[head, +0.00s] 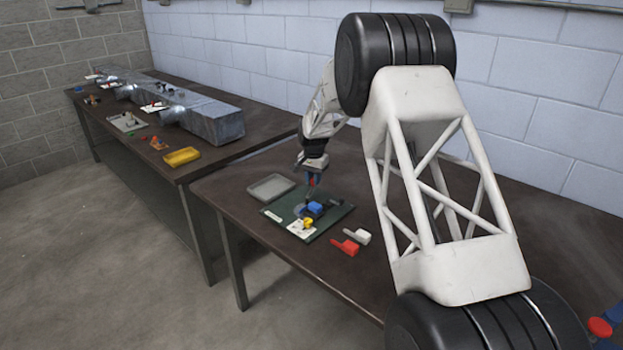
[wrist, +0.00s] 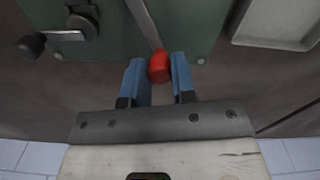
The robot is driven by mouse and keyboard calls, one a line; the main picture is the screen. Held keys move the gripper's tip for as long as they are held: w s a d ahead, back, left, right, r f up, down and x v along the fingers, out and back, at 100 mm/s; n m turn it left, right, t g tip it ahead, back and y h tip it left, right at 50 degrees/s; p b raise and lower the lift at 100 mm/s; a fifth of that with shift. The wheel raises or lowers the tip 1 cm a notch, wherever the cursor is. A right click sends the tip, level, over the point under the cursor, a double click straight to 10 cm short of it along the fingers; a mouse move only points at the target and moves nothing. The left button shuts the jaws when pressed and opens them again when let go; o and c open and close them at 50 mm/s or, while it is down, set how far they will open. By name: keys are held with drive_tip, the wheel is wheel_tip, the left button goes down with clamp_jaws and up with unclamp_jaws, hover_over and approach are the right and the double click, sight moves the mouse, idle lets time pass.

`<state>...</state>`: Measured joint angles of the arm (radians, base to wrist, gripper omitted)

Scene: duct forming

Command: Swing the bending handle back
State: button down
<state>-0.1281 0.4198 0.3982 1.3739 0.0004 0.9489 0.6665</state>
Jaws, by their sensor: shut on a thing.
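The bending handle shows in the wrist view as a grey bar (wrist: 143,22) ending in a red knob (wrist: 159,67). My gripper (wrist: 159,72) has its blue fingers on either side of the red knob and is shut on it. The bar runs from the knob up and left over a green board (wrist: 195,20).
A grey tray (head: 271,187) lies left of the board; its corner shows in the wrist view (wrist: 240,38). A red piece (head: 345,247) and a white piece (head: 357,236) lie right of the board. A dark-knobbed crank (wrist: 32,46) sits on the board. Bare table lies in front.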

drive_tip(key=shift+d, duration=0.1)
drive_tip(key=c, duration=0.9)
unclamp_jaws()
drive_tip(key=shift+r, duration=0.1)
drive_tip(key=shift+r, duration=3.8)
